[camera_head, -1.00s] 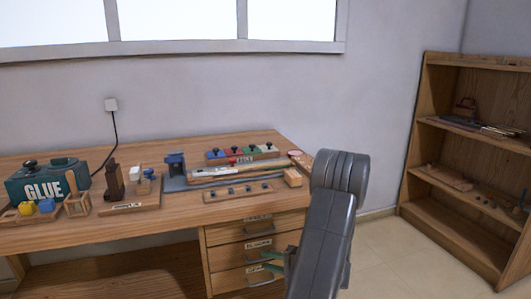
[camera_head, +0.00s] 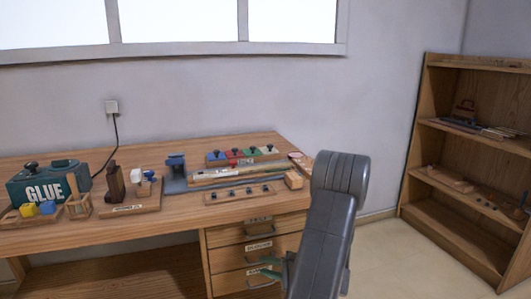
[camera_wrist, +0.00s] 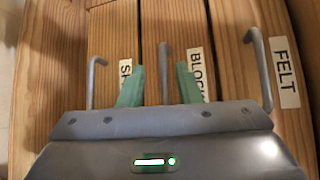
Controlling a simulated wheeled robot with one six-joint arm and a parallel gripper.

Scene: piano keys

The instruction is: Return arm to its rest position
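In the head view my gripper's green fingers (camera_head: 266,268) show in front of the drawers (camera_head: 235,252), low beside my grey arm. My arm is folded upright at the right of the workbench, and part of the gripper is hidden behind it.
The wooden workbench (camera_head: 150,224) carries a green GLUE box (camera_head: 45,187), a row of coloured blocks (camera_head: 241,154), small wooden parts and tools. A wooden shelf (camera_head: 470,235) stands at the right wall. Floor (camera_head: 385,258) is clear between bench and shelf.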

